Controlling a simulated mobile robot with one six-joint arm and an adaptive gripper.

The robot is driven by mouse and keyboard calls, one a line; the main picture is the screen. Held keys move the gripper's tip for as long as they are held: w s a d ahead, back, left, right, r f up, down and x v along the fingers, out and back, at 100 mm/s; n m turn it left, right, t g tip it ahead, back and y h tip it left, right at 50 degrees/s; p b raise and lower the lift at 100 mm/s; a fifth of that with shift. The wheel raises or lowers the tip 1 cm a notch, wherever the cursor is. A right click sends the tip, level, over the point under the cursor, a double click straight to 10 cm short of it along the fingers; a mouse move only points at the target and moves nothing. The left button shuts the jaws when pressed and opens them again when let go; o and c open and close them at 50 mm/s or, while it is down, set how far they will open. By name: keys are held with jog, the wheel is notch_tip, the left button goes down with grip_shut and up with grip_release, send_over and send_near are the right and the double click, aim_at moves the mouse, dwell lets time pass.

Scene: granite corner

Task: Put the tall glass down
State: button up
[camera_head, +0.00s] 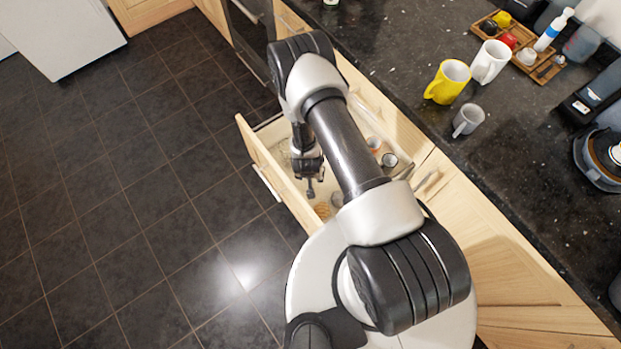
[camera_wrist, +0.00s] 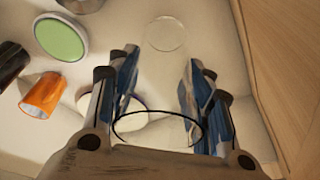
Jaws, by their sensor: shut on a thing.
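My gripper (camera_wrist: 160,85) is shut on the tall glass (camera_wrist: 158,128), a clear glass whose dark rim shows between the fingers in the wrist view. A faint clear circle (camera_wrist: 165,33) lies beyond the fingertips; I cannot tell whether it is the glass's base or a separate thing. In the head view my gripper (camera_head: 311,190) points down inside the open drawer (camera_head: 277,172). The glass cannot be made out there. Whether its base touches the drawer floor cannot be told.
In the drawer are an orange cup (camera_wrist: 40,97), a black cup (camera_wrist: 12,62), a green-topped round item (camera_wrist: 62,38) and a pale round dish (camera_wrist: 88,108). The drawer's wooden wall (camera_wrist: 280,65) is close on the right. Yellow (camera_head: 449,80), white (camera_head: 489,62) and grey mugs (camera_head: 467,120) stand on the counter.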

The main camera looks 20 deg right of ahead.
jog(key=shift+f+b, duration=0.55)
jog(key=shift+f, duration=1.2)
jog(key=shift+f, duration=0.2)
jog(key=o, duration=1.2)
jog(key=shift+r, duration=0.15)
